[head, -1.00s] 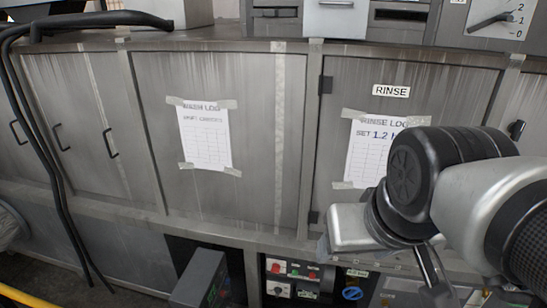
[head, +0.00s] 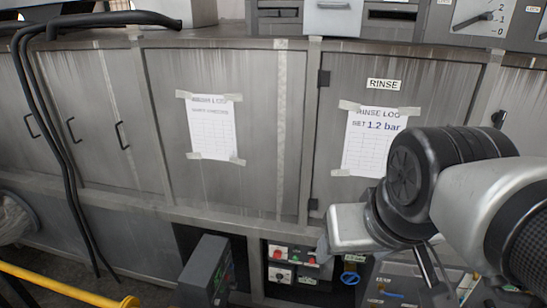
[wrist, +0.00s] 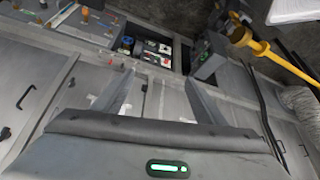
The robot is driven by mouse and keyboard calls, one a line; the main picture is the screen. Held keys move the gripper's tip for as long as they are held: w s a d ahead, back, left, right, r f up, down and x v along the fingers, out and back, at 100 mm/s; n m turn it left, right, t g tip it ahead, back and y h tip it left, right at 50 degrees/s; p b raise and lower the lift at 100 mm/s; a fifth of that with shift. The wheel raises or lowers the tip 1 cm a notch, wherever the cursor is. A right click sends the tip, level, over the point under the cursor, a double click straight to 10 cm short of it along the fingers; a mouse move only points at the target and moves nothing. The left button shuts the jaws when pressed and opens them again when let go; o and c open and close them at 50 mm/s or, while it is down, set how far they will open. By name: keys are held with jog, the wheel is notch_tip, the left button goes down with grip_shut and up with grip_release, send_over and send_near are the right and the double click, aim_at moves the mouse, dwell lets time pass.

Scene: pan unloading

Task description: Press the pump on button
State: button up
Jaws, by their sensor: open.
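A small control panel (head: 296,264) with red and green buttons and a dark knob sits in the low recess below the cabinet doors. A green button (head: 311,261) shows on it, but its label is too small to read, so I cannot tell which button is pump on. The panel also shows in the wrist view (wrist: 158,48), upside down and beyond the fingers. My gripper (wrist: 160,95) is open and empty, its two fingers apart in front of the cabinet.
A grey box (head: 207,272) with small lights juts out left of the panel. A blue valve handle (head: 350,278) and a labelled sloping panel (head: 400,285) lie to the right. A yellow rail (head: 70,288) runs at lower left. Black hoses (head: 50,150) hang at left.

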jog(key=shift+w, duration=0.35)
jog(key=shift+c, duration=1.2)
grip_shut()
